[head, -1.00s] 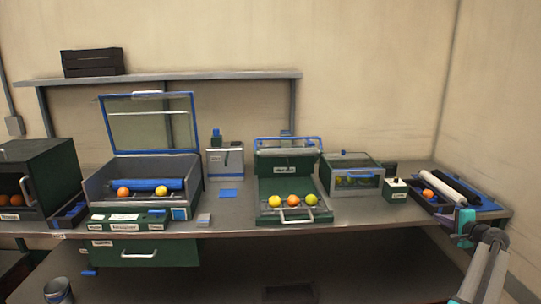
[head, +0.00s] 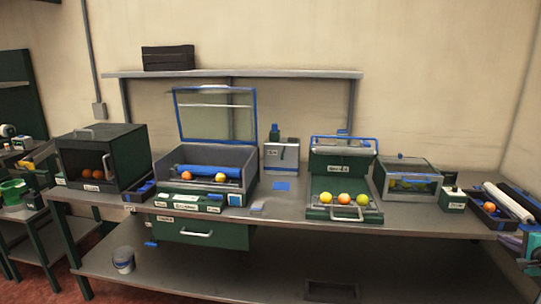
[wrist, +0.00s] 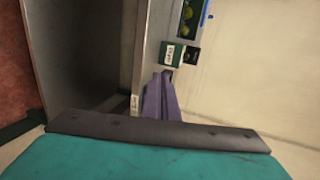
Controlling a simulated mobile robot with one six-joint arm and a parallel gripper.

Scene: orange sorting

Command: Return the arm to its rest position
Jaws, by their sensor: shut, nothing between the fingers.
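My gripper (wrist: 162,80) shows in the wrist view as two purple fingers lying together, shut and empty. The teal wrist housing fills the bottom of that view. In the head view, part of my gripper and wrist (head: 530,245) shows at the far right edge, by the right end of the workbench (head: 285,205). The rest of my arm is cut off by the frame. No orange is in the fingers.
The bench carries a black tray (head: 489,221) with an orange, close to my gripper, and a small green box (head: 453,201). An open-lidded box (head: 215,160), a green tray unit (head: 343,190) and a dark cabinet (head: 103,160) stand farther left. A bucket (head: 123,261) stands below.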

